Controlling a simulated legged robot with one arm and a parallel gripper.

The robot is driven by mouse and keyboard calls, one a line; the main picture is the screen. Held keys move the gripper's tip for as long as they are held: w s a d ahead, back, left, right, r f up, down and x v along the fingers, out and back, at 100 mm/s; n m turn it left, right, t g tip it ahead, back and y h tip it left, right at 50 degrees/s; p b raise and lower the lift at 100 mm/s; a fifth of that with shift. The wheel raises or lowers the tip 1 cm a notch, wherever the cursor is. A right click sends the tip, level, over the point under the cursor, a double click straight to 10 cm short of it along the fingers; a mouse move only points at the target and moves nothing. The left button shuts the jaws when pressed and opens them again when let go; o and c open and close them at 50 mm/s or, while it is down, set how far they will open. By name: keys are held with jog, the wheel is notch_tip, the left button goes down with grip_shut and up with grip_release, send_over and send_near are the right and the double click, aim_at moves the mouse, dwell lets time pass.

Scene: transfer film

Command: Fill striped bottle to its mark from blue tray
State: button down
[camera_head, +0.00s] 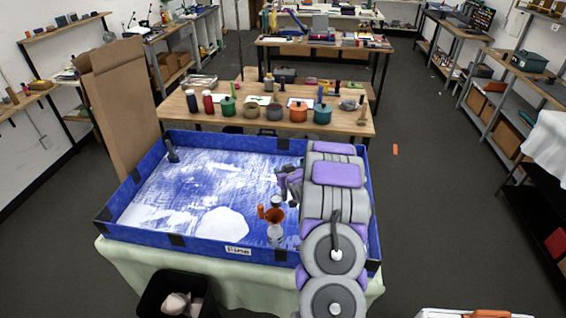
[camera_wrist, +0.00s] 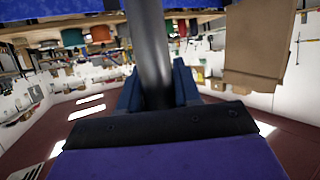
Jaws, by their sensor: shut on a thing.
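The blue tray (camera_head: 203,245) stands on a cloth-covered table, with white and blue material spread over its floor. A small pale bottle (camera_head: 275,236) stands upright at the tray's front, right of the middle; its stripes and mark are too small to make out. An orange funnel (camera_head: 270,213) sits at its top. My gripper (camera_head: 284,187) is above and behind the funnel, partly hidden by my arm. In the wrist view my gripper (camera_wrist: 157,92) is shut on a dark cylindrical handle (camera_wrist: 150,45). A small dark-and-white end (camera_head: 277,201) shows close by the funnel; whether they touch is unclear.
A dark bottle-like thing (camera_head: 172,151) stands in the tray's far left corner. A tall cardboard sheet (camera_head: 118,105) rises beside the tray. A bench behind holds several pots (camera_head: 298,112) and bottles. A black bin (camera_head: 172,290) stands in front.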

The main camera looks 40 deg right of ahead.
jog(key=f+b, duration=0.1)
jog(key=b, duration=0.1)
jog(key=f+b, duration=0.1)
jog(key=b, duration=0.1)
jog(key=shift+s+a+f, duration=0.15)
jog(key=shift+a+f, duration=0.1)
jog(key=shift+f, duration=0.05)
dwell(0.8)
jog(key=shift+d+n+h+b, duration=0.1)
jog(key=shift+n+h+b, duration=0.3)
jog(key=shift+b, duration=0.3)
jog(key=shift+r, duration=0.1)
jog(key=a+b, duration=0.1)
jog(key=b, duration=0.1)
jog(key=shift+a+r+n+h+b, duration=0.1)
jog(key=shift+a+n+h+b, duration=0.1)
jog(key=shift+n+h+b, duration=0.1)
